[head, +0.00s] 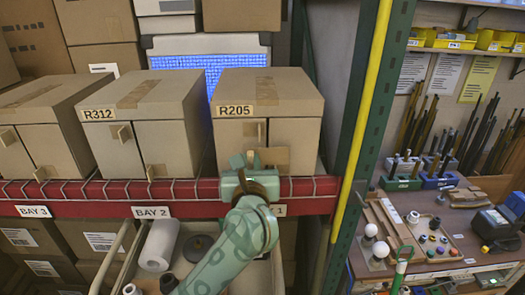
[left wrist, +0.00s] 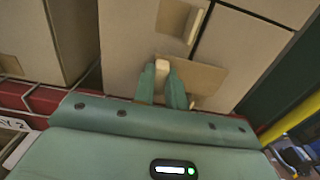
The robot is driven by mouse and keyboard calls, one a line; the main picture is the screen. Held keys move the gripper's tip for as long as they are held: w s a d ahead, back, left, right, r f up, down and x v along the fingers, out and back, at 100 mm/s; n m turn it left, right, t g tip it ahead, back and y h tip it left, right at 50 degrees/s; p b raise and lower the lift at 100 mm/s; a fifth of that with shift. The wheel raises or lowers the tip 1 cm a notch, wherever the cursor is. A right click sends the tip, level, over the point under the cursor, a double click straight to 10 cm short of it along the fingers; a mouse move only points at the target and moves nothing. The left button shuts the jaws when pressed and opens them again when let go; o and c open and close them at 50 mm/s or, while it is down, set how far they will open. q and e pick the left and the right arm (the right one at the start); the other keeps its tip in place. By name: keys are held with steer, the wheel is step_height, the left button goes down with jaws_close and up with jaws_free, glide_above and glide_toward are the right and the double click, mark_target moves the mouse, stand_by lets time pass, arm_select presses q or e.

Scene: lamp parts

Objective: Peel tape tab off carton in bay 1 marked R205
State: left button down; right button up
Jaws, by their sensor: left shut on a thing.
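The carton marked R205 (head: 285,95) is a brown box on the red-fronted shelf at bay 1, with tape over its top edge. Its front also shows in the left wrist view (left wrist: 130,40). My left gripper (head: 250,163) is at the lower front of this carton. In the left wrist view its two green fingers (left wrist: 162,82) are shut on a small pale tape tab (left wrist: 163,65). A tan tape patch (left wrist: 200,78) lies beside and behind the fingers, against the carton front. A second pale tab (left wrist: 191,25) stands higher on the front. My right gripper is not in view.
The R312 carton (head: 150,95) stands close on the left, at bay 2. A green upright with a yellow strip (head: 362,110) rises on the right. Below the shelf is an open bin (head: 210,232) with rolls. A workbench (head: 455,235) stands at right.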

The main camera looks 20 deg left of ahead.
arm_select(q)
steer(key=shift+s, duration=0.1)
steer(key=shift+p+v, duration=0.3)
steer(key=shift+v, duration=2.65)
